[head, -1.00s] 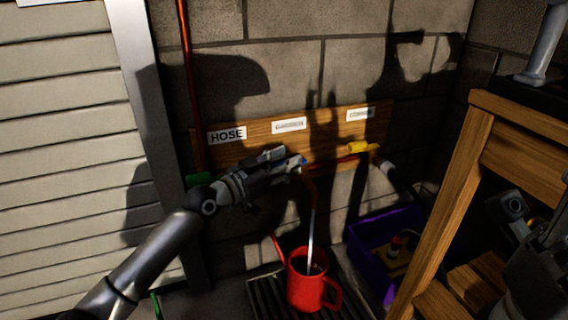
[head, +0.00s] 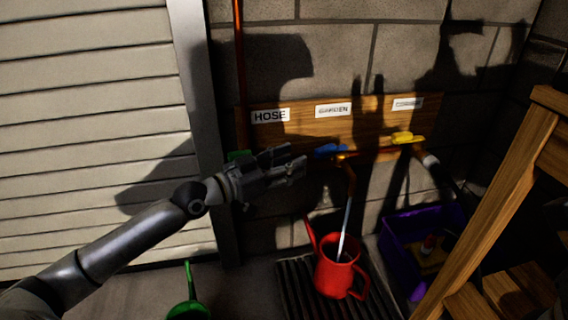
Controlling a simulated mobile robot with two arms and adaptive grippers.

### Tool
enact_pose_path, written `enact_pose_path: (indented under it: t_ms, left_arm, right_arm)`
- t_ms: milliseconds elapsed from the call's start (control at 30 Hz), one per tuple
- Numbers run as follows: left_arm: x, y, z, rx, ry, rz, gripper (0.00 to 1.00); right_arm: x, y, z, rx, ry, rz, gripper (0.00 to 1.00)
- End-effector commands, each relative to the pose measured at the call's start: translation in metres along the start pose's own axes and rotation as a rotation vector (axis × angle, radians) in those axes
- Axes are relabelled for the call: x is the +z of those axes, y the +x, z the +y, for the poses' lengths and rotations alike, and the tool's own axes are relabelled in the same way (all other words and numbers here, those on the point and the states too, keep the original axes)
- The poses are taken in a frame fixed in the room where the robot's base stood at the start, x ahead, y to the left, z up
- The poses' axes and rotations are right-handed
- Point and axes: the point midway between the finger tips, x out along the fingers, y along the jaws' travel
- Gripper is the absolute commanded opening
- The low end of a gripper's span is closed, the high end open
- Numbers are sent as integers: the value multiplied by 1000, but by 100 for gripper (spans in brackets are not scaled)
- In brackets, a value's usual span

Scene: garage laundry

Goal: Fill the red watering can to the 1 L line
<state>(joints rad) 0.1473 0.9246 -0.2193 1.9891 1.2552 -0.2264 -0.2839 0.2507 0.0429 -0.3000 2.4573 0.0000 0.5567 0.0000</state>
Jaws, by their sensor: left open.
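The red watering can (head: 337,275) stands upright on a dark slatted grate, below the middle tap. A thin pale stream of water (head: 345,228) runs from the copper spout (head: 350,183) into its top. The water level and any 1 L line cannot be made out. The middle tap has a blue handle (head: 329,150) under the GARDEN label (head: 333,110). My left gripper (head: 298,162) is open and empty, just left of the blue handle and apparently apart from it. My right gripper is not in view.
A HOSE label (head: 270,116) marks the left tap, with a green handle (head: 238,155) partly behind my gripper. A yellow handle (head: 402,138) is on the right tap. A purple crate (head: 400,260) and wooden bench (head: 490,210) stand right. A green object (head: 190,308) is at front left.

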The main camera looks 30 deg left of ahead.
Motion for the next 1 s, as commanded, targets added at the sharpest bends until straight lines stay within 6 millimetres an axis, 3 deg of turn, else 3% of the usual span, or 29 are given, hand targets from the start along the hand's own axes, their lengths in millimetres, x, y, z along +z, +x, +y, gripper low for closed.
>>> enact_pose_path:
  t_ms: [200,467,667,767,833,1000]
  left_arm:
    - [0,-12,1,2,0,-2,43]
    - [0,-12,1,1,0,0,43]
    - [-6,-11,10,1,-5,37,21]
    - [-22,-11,32,-5,-9,135,8]
    - [-43,-14,56,-14,-14,249,0]
    - [-116,-48,117,-56,-20,598,0]
  right_arm:
    - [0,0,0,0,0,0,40]
    - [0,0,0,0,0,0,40]
    - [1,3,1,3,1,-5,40]
    - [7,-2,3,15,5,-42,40]
    - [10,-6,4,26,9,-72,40]
    - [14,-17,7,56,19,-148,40]
